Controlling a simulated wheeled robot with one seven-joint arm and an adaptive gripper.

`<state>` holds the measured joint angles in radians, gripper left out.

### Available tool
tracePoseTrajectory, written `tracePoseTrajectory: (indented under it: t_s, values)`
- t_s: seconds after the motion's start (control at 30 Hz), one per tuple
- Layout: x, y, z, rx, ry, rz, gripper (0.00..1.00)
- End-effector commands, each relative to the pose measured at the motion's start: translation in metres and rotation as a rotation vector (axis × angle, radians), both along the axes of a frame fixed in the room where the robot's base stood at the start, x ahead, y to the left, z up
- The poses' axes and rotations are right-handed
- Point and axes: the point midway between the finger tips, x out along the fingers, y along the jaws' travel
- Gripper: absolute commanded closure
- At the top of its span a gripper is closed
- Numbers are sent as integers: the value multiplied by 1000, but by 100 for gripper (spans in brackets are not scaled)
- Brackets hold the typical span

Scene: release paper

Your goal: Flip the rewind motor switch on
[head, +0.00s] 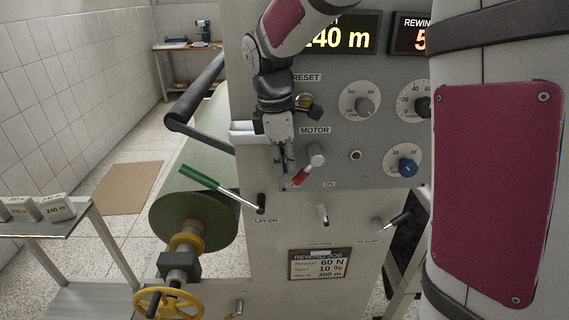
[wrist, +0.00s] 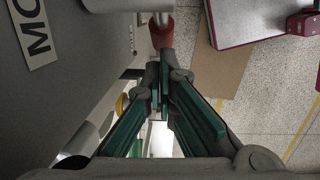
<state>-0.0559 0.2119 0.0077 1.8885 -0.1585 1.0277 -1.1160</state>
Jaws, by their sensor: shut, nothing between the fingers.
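The rewind motor switch (head: 316,154) is a pale round knob under the MOTOR label, with a red-tipped lever (head: 301,177) pointing down and left, toward the label at its lower left. The ON label (head: 329,184) is at its lower right. My gripper (head: 283,168) is shut and empty, pointing down just left of the lever. In the wrist view the green-padded fingers (wrist: 160,90) meet just below the red lever tip (wrist: 161,30). I cannot tell whether they touch it. The MOTOR label shows partly at the left (wrist: 35,30).
A blue knob (head: 408,166) and other dials sit right of the switch. Below are a green-handled lever (head: 215,184), a small toggle (head: 323,214) and a black-handled lever (head: 397,219). A green paper roll (head: 185,220) is at the lower left. The space before the panel's lower middle looks clear.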

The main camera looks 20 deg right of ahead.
Motion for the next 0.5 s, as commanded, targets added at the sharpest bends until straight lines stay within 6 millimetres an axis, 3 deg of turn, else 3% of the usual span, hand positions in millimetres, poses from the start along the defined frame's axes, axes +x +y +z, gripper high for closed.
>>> tracePoseTrajectory:
  t_s: [0.5]
  values:
    - [0,0,-3,-47,18,1,100]
